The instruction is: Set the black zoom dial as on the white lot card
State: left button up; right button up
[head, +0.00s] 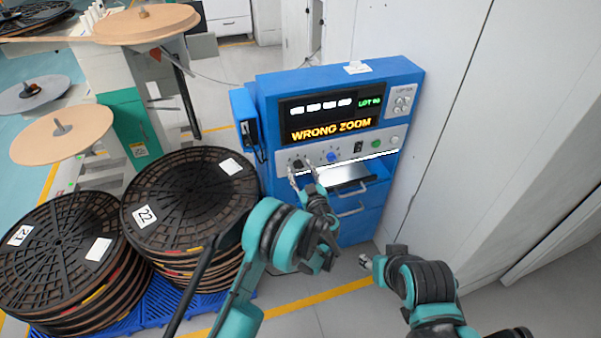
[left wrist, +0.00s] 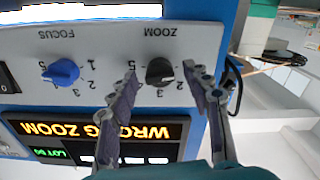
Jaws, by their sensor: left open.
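The black zoom dial (head: 297,163) is on the grey control strip of the blue console (head: 336,82). In the left wrist view, upside down, the zoom dial (left wrist: 159,70) sits among printed numbers. My left gripper (head: 302,173) is open in front of it, with one fingertip on each side of the dial in the left wrist view (left wrist: 161,74); I cannot tell if they touch it. A white card (head: 402,99) with small round marks is at the console's upper right, too small to read.
The console screen (head: 331,114) reads WRONG ZOOM. A blue focus dial (head: 332,157) sits close beside the zoom dial. Stacked black reels (head: 188,195) stand at the left. A white wall (head: 470,90) is close at the right.

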pick_arm(q)
jog(key=shift+w, duration=0.1)
grip_shut()
jog(key=shift+m, duration=0.4)
jog(key=m, duration=1.8)
jog(key=shift+m, duration=0.4)
